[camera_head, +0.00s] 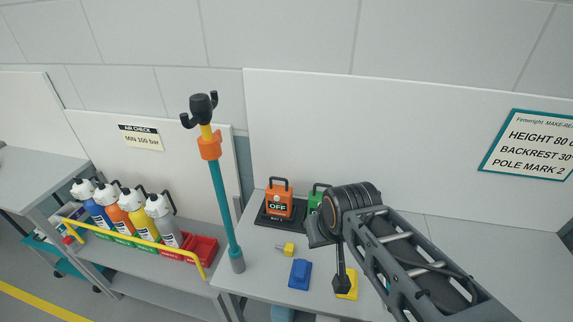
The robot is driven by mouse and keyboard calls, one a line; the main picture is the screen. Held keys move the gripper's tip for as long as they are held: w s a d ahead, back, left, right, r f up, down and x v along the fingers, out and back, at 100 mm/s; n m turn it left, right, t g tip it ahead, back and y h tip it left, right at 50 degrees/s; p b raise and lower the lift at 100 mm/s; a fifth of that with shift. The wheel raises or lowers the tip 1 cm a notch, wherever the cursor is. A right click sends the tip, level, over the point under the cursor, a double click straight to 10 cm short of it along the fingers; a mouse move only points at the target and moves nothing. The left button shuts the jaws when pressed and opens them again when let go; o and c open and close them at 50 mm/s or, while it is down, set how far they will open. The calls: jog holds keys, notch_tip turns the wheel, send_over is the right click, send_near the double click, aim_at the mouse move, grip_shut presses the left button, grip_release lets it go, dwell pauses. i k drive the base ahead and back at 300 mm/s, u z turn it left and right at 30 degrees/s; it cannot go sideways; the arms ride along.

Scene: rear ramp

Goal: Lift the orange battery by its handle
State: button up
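The orange battery (279,202) stands upright on a black pad (271,221) at the back of the grey bench. Its dark handle (279,184) rises from its top, and its front carries a label reading OFF. My gripper (342,284) hangs to the right of the battery and nearer the camera, apart from it. Its fingers point down over a yellow thing (347,283) on the bench. The fingertips are dark and small, so I cannot tell how far apart they are. My arm partly hides a green battery (316,197) beside the orange one.
A blue block (300,273) and a small yellow connector (287,249) lie on the bench (262,268) in front of the battery. A teal pole (223,205) with a dark hooked top stands to the left. Several bottles (131,215) and a red bin (201,250) sit behind a yellow rail.

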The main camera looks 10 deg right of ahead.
aim_at(282, 208)
jog(key=z, duration=0.95)
jog(key=k, duration=1.2)
jog(key=u, duration=0.95)
jog(key=i, duration=1.35)
jog(key=z, duration=0.1)
